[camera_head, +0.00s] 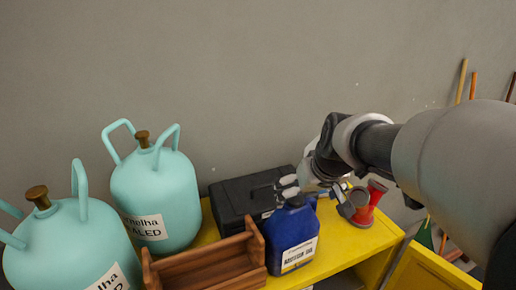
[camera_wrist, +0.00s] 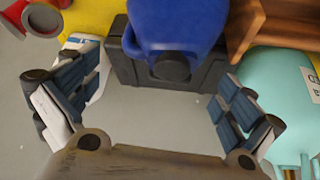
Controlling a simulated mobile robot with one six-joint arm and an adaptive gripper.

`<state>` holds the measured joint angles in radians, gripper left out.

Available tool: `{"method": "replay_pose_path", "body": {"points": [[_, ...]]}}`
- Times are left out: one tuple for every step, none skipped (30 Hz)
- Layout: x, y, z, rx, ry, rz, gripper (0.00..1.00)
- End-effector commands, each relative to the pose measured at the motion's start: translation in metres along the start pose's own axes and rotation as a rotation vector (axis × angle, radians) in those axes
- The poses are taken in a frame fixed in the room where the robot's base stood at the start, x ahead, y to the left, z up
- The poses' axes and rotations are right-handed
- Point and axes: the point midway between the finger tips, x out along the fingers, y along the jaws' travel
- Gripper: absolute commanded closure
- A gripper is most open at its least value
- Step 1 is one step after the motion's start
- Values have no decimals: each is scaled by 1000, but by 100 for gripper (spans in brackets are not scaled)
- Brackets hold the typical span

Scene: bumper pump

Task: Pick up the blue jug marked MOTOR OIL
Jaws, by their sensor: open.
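The blue jug marked MOTOR OIL (camera_head: 292,240) stands upright on the yellow surface, its white label facing the head camera. In the wrist view the jug (camera_wrist: 178,25) shows at the top centre, with its dark round cap (camera_wrist: 172,67) toward my gripper. My gripper (camera_head: 322,195) is at the height of the jug's top, at its upper right in the head view. In the wrist view my gripper (camera_wrist: 157,80) is open, a finger on each side and nothing held. The jug's cap lies between the finger directions, beyond the palm; contact is not visible.
A black case (camera_head: 238,198) lies behind the jug. A wooden tray (camera_head: 205,265) sits close at its left. Turquoise tanks (camera_head: 155,190) stand farther left. A red flanged part (camera_head: 367,205) is at the right on the yellow bench (camera_head: 340,240). A grey wall is behind.

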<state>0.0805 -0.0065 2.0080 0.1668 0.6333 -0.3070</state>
Motion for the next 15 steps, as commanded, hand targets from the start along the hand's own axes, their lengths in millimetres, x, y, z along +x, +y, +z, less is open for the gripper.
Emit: {"method": "replay_pose_path", "body": {"points": [[8,0,1,1,-5,-1,0],[12,1,1,1,-5,-1,0],[19,1,1,0,-6,-1,0],[24,2,2,0,-6,-1,0],[28,2,2,-1,-6,-1,0],[34,2,2,-1,-5,-1,0],[38,2,2,-1,-5,0,0],[40,2,1,-1,-4,0,0],[44,2,1,-1,-3,0,0],[46,2,1,0,-3,0,0],[46,2,1,0,-3,0,0],[47,2,1,0,-2,1,0],[47,2,1,0,-2,1,0],[47,2,1,0,-1,1,0],[47,2,1,0,-1,1,0]]}}
